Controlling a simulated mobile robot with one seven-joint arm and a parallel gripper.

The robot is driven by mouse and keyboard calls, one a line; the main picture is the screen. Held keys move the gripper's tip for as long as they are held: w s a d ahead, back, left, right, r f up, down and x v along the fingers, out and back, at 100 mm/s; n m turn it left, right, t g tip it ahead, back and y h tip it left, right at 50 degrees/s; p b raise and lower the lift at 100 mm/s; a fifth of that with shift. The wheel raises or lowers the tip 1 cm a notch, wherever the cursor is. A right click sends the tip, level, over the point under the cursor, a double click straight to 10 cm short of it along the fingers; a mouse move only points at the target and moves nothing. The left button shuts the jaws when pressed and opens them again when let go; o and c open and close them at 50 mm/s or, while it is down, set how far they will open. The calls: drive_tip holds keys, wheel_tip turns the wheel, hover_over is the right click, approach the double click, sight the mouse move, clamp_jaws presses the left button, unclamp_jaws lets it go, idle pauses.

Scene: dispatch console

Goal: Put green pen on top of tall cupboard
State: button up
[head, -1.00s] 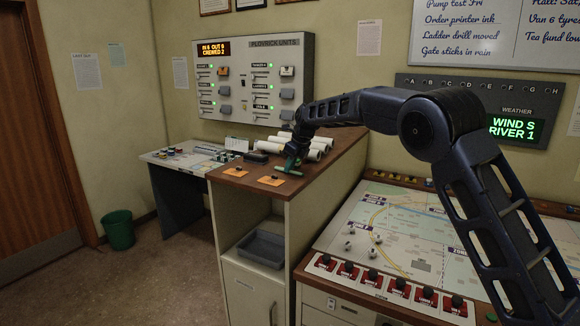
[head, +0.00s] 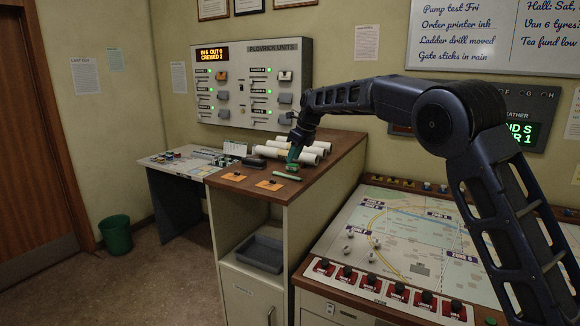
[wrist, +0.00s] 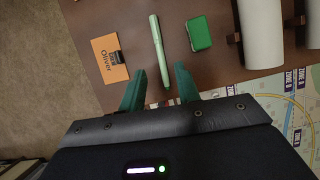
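The light green pen (head: 286,175) lies on the wooden top of the tall cupboard (head: 236,172), near its front right edge. In the wrist view the pen (wrist: 158,45) lies lengthwise, its near end showing between my fingertips. My gripper (head: 293,156) is just behind and above the pen in the head view. In the wrist view its two green fingers (wrist: 160,82) are spread apart with nothing gripped. The pen appears to rest on the cupboard top, clear of both fingers.
A small green box (wrist: 199,33) lies right of the pen. White paper rolls (head: 312,149) lie behind. A grey tray (head: 260,252) sits in the cupboard's open shelf. The map desk (head: 400,235) stands lower at right.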

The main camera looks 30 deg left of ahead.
drive_tip(key=shift+v, duration=2.55)
drive_tip(key=w+d+r+n+t, duration=0.1)
drive_tip(key=w+d+r+n, duration=0.15)
drive_tip(key=d, duration=0.95)
drive_tip(key=w+d+r+n, duration=0.2)
drive_tip(key=w+d+r, duration=0.15)
drive_tip(key=d, duration=0.95)
drive_tip(key=s+d+n+t, duration=0.1)
drive_tip(key=d+n, duration=0.1)
drive_tip(key=d, duration=0.8)
drive_tip(key=s+d+n, duration=0.2)
drive_tip(key=d, duration=0.8)
drive_tip(key=s+d+f+n+t+h, duration=0.1)
drive_tip(key=s+d+f+n, duration=0.1)
drive_tip(key=s+d, duration=0.55)
drive_tip(key=s+d+f+n+h, duration=0.1)
drive_tip(key=s+d+f+n, duration=0.2)
drive_tip(key=d, duration=0.8)
drive_tip(key=s+d+f+n+h, duration=0.1)
drive_tip(key=s+d+f, duration=0.3)
drive_tip(key=s, duration=0.4)
drive_tip(key=s+d+f+n+t+h, duration=0.1)
drive_tip(key=s+d+f+n, duration=0.3)
drive_tip(key=s+d+f, duration=0.1)
drive_tip(key=s+d, duration=0.1)
drive_tip(key=s, duration=0.1)
drive_tip(key=shift+s+f+h, duration=0.2)
drive_tip(key=shift+s+h, duration=0.1)
drive_tip(key=shift+s, duration=0.05)
